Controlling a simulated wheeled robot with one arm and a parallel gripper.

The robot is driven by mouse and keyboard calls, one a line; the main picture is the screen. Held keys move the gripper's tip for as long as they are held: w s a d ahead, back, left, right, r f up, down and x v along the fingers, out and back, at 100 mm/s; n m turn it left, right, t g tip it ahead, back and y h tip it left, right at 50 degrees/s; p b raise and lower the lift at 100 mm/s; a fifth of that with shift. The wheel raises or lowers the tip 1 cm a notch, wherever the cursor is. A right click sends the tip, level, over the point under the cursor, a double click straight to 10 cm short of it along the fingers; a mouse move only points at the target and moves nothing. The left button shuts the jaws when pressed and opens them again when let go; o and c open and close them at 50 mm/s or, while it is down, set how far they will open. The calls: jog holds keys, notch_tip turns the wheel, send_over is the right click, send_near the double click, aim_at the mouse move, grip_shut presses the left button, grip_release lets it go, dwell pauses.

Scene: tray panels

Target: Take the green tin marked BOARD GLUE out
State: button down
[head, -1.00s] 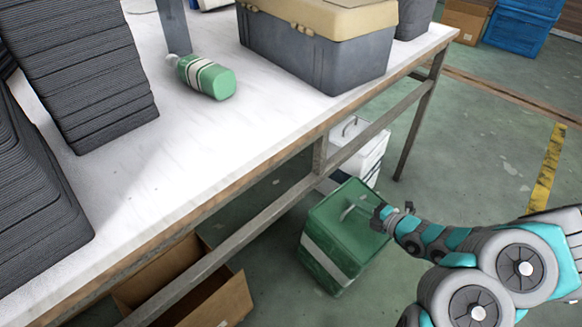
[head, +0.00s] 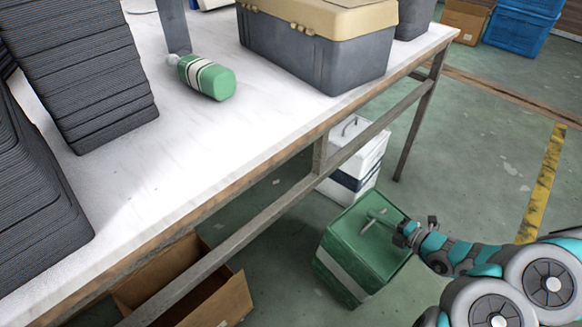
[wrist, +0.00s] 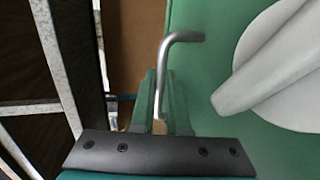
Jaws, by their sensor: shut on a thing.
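The green tin (head: 345,245) with a pale band on its side is beside the table's front edge in the head view. No lettering is readable on it. A metal handle (head: 378,217) is on its top. My gripper (head: 402,232) is at that handle, on the tin's right side. In the wrist view the green lid (wrist: 210,85) fills the right part, and the bent metal handle (wrist: 165,60) runs down between my two fingers (wrist: 160,105), which are shut on it. I cannot tell whether the tin touches the floor.
A white tin (head: 360,165) with a dark band stands behind it, under the table (head: 225,130). The table's metal rail (head: 240,225) and leg are close on the left. An open cardboard box (head: 215,300) is below. Open floor (head: 480,180) lies to the right.

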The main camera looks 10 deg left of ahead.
jog(key=shift+s+d+r, duration=0.1)
jog(key=shift+s+d, duration=1.1)
jog(key=shift+d, duration=0.35)
jog(key=shift+s+d+f, duration=0.1)
jog(key=shift+s+d, duration=1.1)
jog(key=shift+d, duration=0.35)
jog(key=shift+s+d+r, duration=0.1)
jog(key=shift+s+d, duration=1.1)
jog(key=shift+d, duration=0.35)
